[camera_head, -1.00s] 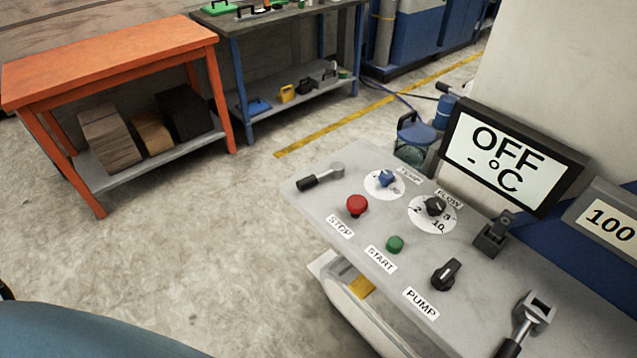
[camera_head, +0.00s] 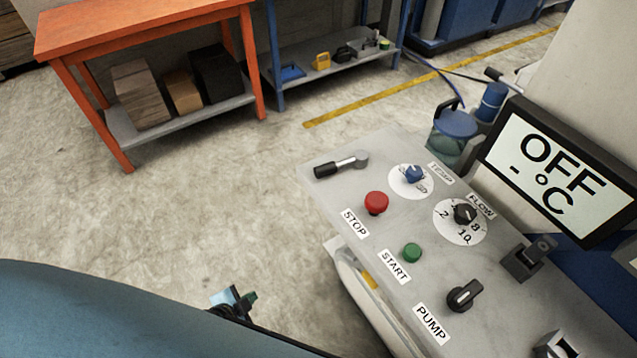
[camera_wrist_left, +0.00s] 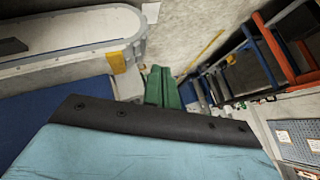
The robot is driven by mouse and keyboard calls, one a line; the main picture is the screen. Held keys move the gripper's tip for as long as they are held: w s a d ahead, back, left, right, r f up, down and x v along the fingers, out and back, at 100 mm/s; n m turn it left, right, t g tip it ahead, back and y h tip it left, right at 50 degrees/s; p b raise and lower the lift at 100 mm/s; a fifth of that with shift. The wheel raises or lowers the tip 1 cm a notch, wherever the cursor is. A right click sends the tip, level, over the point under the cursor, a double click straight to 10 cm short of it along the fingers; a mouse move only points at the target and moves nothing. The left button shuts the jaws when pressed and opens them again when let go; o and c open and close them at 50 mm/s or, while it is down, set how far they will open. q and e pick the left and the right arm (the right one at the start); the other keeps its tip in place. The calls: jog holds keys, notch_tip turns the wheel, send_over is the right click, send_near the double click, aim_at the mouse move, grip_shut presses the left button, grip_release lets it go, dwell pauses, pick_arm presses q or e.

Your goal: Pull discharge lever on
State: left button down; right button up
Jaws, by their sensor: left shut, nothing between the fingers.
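The grey control panel (camera_head: 330,185) stands at the right in the head view. A lever (camera_head: 341,163) with a black handle and grey pivot lies near its far left corner, handle pointing left. A second lever's grey pivot (camera_head: 556,346) is cut off at the bottom right edge, its handle out of view. No discharge label is visible, so I cannot tell which lever is meant. My left gripper (camera_head: 249,298) is at the bottom, left of the panel and apart from it. Its green fingers show shut and empty in the left wrist view (camera_wrist_left: 163,88). My right gripper is out of view.
The panel carries a red stop button (camera_head: 376,202), green start button (camera_head: 412,252), black pump knob (camera_head: 465,296), two dials and a black switch (camera_head: 529,259). A display (camera_head: 555,172) reads OFF. An orange table (camera_head: 135,28) stands far left. The floor between is clear.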

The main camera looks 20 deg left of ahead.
pick_arm(q)
jog(key=w+d+r+m+t+h, duration=0.25)
jog(key=w+r+m, duration=0.35)
jog(key=r, duration=0.6)
jog(key=m+t+h, duration=0.4)
jog(key=m+h, duration=0.2)
jog(key=m, duration=0.1)
send_near(321, 191)
jog(key=s+d+r, duration=0.2)
jog(key=d+r, duration=0.2)
jog(key=shift+y, duration=0.25)
jog(key=x, duration=0.9)
jog(key=shift+a+f, duration=0.1)
jog(key=shift+f, duration=0.05)
jog(key=shift+w+a+f, duration=0.2)
jog(key=shift+w+a, duration=0.25)
jog(key=shift+w+a+f, duration=0.15)
jog(key=shift+w+a, duration=0.3)
jog(key=shift+a, duration=0.05)
jog(key=shift+w+a+f, duration=0.1)
jog(key=shift+w+a, duration=0.35)
jog(key=shift+a, duration=0.05)
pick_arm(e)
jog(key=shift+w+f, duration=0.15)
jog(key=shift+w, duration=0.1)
pick_arm(q)
jog(key=shift+a, duration=0.1)
